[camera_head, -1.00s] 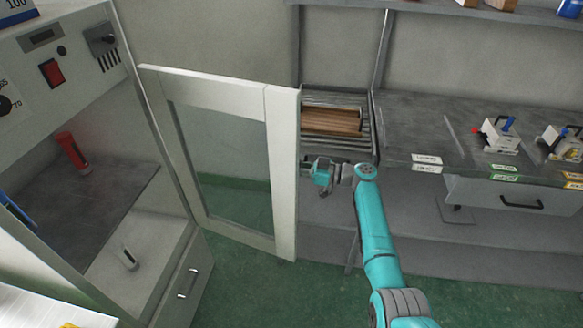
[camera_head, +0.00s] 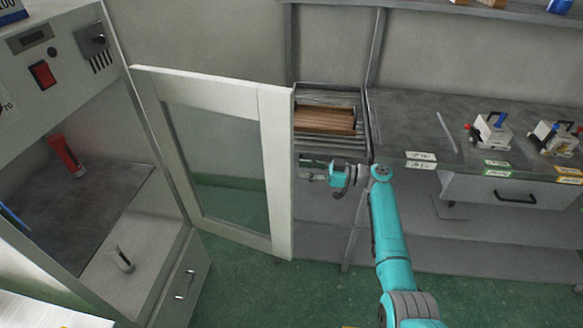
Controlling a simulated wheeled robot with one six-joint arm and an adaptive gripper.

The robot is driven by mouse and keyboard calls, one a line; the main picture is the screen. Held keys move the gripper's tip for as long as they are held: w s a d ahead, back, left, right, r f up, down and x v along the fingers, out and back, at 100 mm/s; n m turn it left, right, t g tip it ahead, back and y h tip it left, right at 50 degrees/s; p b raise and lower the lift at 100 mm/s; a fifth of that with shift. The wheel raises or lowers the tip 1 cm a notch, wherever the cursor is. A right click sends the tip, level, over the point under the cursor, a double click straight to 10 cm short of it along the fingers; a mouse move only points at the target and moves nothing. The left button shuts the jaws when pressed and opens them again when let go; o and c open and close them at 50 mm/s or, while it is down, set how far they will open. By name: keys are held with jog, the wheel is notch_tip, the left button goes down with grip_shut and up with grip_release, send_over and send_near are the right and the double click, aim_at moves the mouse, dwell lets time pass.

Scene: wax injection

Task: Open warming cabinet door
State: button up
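The warming cabinet (camera_head: 75,95) stands at the left with its interior in view. Its glass-panelled white door (camera_head: 277,170) is swung wide open to the right, showing the full pane (camera_head: 218,160). My gripper (camera_head: 308,168) is just right of the door's free edge, at about the middle of its height. Its finger side faces the door. I cannot tell whether the fingers touch the door or whether they are open or shut. The door's handle is not visible.
Behind my gripper is a shelf with a wooden block (camera_head: 325,120). The grey workbench (camera_head: 400,115) at the right carries clamp-like devices (camera_head: 490,130). Green floor (camera_head: 250,285) is clear below the door.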

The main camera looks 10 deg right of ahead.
jog(key=v, duration=0.6)
dwell(0.3)
